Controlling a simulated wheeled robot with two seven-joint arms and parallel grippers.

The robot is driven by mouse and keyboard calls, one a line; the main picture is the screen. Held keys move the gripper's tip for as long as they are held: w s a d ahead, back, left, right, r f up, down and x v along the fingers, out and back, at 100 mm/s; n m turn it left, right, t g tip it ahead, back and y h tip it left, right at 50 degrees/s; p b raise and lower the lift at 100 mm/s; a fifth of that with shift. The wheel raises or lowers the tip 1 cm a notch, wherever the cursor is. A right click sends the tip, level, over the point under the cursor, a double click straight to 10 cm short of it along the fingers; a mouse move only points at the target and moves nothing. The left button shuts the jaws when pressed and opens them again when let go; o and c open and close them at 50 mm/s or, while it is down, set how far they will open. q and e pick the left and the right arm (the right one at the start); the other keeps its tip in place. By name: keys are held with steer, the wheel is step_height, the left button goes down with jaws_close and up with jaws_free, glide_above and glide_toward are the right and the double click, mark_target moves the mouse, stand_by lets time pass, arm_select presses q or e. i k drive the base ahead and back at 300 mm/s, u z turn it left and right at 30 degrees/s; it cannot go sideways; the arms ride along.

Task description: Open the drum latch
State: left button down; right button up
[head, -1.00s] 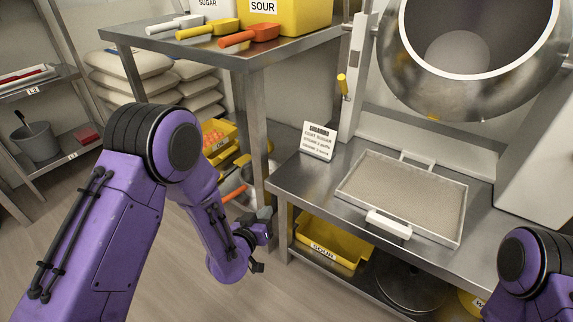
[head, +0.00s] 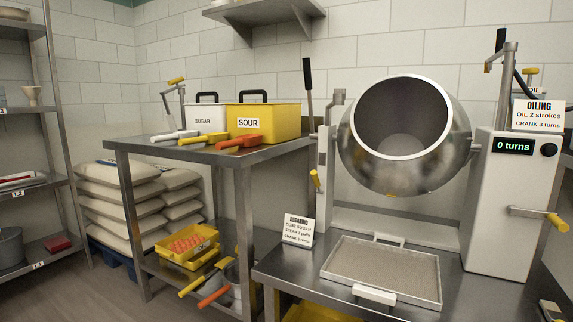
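The round steel drum (head: 362,168) hangs between its supports on the right side of the head view, its wide mouth facing me and its inside looking empty. A small yellow-gripped lever (head: 315,181) sits on the pale upright at the drum's left. A taller lever with a black grip (head: 308,75) rises beside that upright. I cannot tell for certain which of these is the drum latch. Neither of my grippers shows in this view.
A white unit (head: 495,220) reading "0 turns" with a yellow-handled crank (head: 555,221) stands right. Left, a steel table (head: 190,151) holds scoops, a white sugar bin (head: 207,119) and a yellow sour bin (head: 280,118).

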mark_target(313, 173)
steer(key=u, duration=1.45)
steer(key=i, duration=1.3)
steer(key=z, duration=2.05)
